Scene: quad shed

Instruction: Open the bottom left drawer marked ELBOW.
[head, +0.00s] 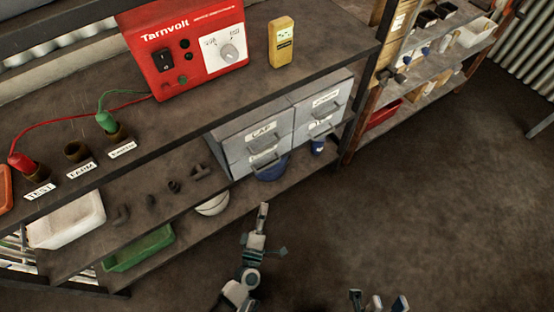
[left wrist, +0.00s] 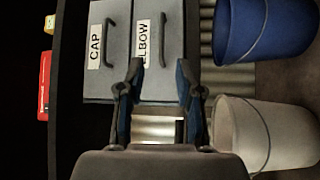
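The grey drawer cabinet (head: 228,150) stands on the lower shelf. Its top left drawer is marked CAP (head: 262,133). The bottom left drawer (head: 250,165) is below it and looks shut. In the left wrist view, turned sideways, the ELBOW drawer (left wrist: 160,85) shows its handle (left wrist: 162,40), and a finger hides part of its label. My left gripper (left wrist: 160,78) is open and empty in front of this drawer, its fingers apart, not around the handle. In the head view my left gripper (head: 263,212) is in front of the shelf. My right gripper (head: 380,300) looks open and empty at the bottom edge.
A green tray (head: 140,247) and dark pipe fittings (head: 173,187) lie to the left.

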